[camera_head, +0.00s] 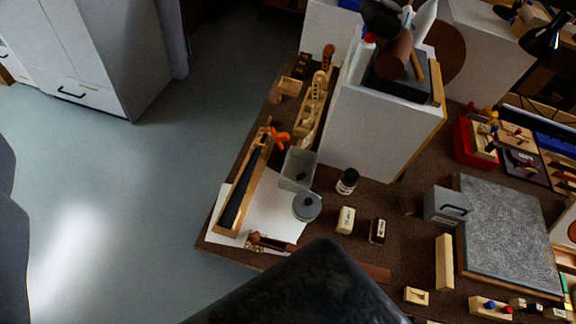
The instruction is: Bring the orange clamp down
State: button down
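A small orange clamp (279,137) shows at the left part of the brown bench (338,212). It is at the upper end of a long wooden piece with a dark strip (238,196), beside a translucent grey bin (297,168). I cannot tell whether the clamp grips that piece or only lies against it. My gripper's fingers are not in view. A large dark shape, probably part of my arm, fills the bottom middle and hides the bench's near edge there.
A tall white box (370,130) carrying a dark stack of items stands right of the clamp. A lidded round jar (307,206), a dark bottle (347,181) and small blocks stand nearby. A grey slab (508,235) lies at right. The floor (130,200) left is clear.

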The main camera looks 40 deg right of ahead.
aim_at(279, 138)
jog(key=z, duration=0.35)
jog(key=i, duration=0.85)
jog(key=u, duration=0.35)
